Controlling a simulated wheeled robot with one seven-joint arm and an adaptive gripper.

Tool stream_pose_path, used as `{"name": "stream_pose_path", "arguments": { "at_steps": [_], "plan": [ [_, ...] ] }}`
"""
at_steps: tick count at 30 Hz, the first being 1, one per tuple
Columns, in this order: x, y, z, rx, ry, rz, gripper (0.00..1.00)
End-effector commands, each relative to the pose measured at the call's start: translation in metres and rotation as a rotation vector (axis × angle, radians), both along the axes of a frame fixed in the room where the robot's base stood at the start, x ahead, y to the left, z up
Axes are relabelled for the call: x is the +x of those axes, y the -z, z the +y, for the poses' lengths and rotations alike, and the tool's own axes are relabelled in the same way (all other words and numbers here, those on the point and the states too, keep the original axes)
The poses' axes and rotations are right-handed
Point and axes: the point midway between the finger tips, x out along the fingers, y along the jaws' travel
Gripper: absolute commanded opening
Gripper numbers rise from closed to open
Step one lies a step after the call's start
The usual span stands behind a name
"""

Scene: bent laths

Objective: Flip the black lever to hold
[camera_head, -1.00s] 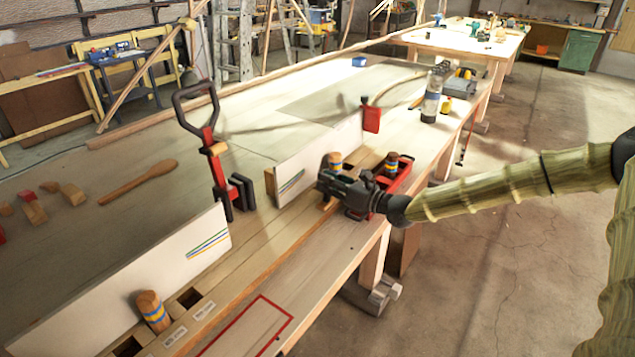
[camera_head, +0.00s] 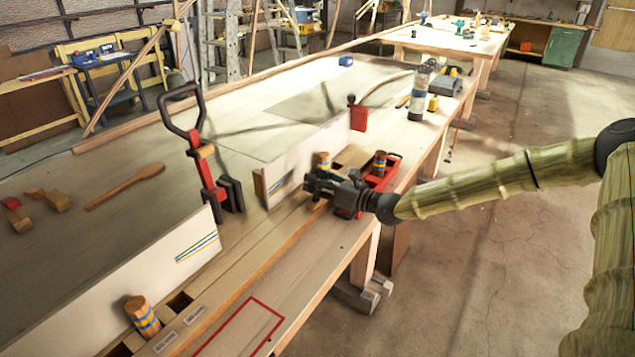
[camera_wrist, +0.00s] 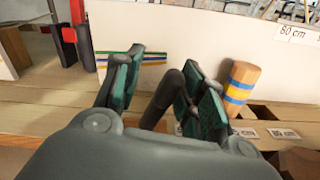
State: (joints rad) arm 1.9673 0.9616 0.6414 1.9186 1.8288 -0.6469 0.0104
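A tall lever with a black loop handle (camera_head: 181,106) and a red shaft (camera_head: 207,178) stands upright at the left of the bench, with black blocks at its foot. Its lower red and black part shows at the upper left of the wrist view (camera_wrist: 78,38). I cannot tell which setting it is in. My gripper (camera_head: 318,186) is over the bench's front strip, right of the lever and apart from it.
White boards (camera_head: 140,275) stand along the bench. A red tray (camera_head: 383,178) is right beside my gripper. A wooden spoon (camera_head: 125,185) and blocks lie at left. The red-outlined front area (camera_head: 240,325) is clear.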

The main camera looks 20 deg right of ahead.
Motion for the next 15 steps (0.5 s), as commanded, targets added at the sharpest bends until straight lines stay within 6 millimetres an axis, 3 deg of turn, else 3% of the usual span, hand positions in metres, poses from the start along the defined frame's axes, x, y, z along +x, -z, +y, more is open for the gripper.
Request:
{"name": "stream_pose_path", "arguments": {
  "at_steps": [15],
  "plan": [
    [-0.044, 0.0, -0.039, 0.002, 0.002, -0.001, 0.39]
  ]
}}
